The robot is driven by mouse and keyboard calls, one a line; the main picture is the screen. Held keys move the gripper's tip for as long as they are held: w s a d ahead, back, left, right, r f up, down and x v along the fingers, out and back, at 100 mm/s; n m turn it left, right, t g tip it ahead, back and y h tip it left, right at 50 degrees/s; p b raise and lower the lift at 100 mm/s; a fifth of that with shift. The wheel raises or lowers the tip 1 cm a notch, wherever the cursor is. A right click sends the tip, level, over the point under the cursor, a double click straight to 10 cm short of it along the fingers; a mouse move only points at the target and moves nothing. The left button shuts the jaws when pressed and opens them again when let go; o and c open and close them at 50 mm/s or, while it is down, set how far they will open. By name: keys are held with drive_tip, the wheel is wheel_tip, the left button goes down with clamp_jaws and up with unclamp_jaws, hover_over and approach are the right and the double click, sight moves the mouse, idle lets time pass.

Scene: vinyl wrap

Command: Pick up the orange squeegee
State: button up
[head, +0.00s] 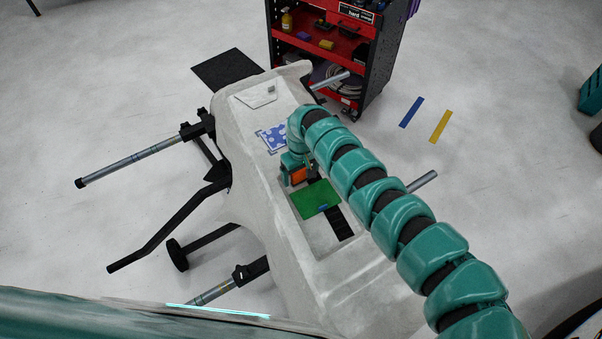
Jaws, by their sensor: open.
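The orange squeegee (298,176) shows as a small orange patch on the pale bumper-like panel, just above the green sheet (314,194). My gripper (306,171) is at the squeegee, reaching down over it at the end of my teal arm. The jaws are open. The gripper and wrist hide part of the squeegee, and I cannot tell whether the fingers touch it or stand around it.
The panel (262,202) rests on a stand with black and grey bars (135,162). A blue patterned sheet (273,137) lies on it, left of my arm. A red tool cart (322,56) stands behind. The floor on the left is mostly clear.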

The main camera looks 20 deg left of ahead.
drive_tip(key=shift+f, duration=0.55)
drive_tip(key=shift+c, duration=0.2)
drive_tip(key=c, duration=1)
drive_tip(key=shift+r, duration=0.1)
